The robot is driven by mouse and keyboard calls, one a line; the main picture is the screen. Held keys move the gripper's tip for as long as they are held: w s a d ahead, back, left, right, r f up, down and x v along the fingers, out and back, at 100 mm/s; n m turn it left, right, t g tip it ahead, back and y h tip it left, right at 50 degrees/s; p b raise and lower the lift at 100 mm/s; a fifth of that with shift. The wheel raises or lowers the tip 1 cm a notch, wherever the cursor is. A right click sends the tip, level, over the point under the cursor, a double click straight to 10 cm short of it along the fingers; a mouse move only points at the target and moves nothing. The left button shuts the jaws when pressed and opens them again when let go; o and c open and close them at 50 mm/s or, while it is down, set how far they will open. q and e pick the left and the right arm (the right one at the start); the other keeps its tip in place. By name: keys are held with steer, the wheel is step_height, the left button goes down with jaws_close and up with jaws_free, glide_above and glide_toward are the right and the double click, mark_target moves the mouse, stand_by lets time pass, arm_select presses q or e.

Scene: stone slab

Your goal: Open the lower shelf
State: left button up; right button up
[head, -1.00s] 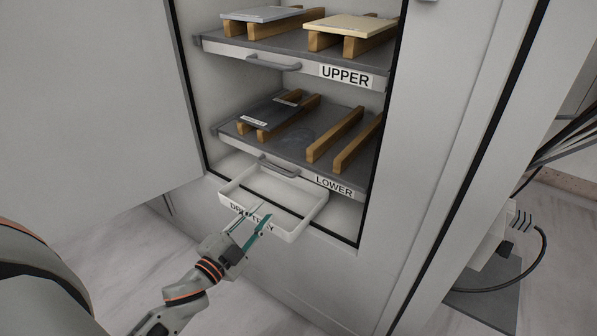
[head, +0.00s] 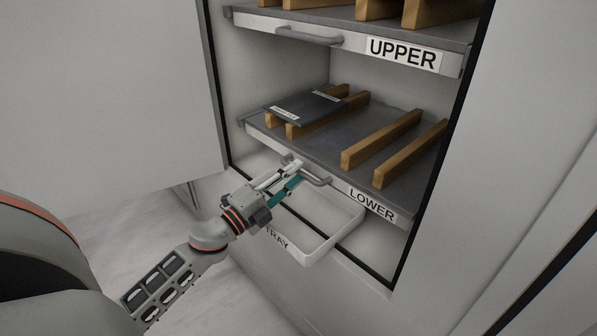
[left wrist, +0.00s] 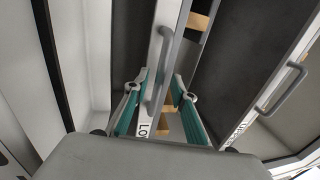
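The lower shelf (head: 335,140) is a grey slide-out shelf inside the open cabinet, with a front label reading LOWER (head: 371,204). Its bar handle (head: 318,181) is on the front edge, partly hidden by my left gripper (head: 293,170). In the left wrist view, the gripper (left wrist: 160,88) is open, with one teal-padded finger on each side of the handle (left wrist: 162,70). I cannot tell whether either finger touches it. My right gripper is not in view.
A drip tray (head: 338,237) sticks out below the lower shelf, under my left gripper. The upper shelf (head: 350,45) with its own handle (head: 310,37) is above. A dark slab (head: 306,105) lies on wooden bars. The open door (head: 120,90) stands at left.

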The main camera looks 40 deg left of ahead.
arm_select(q)
steer(key=shift+x, duration=0.8)
jaws_close()
steer(key=shift+f, duration=0.1)
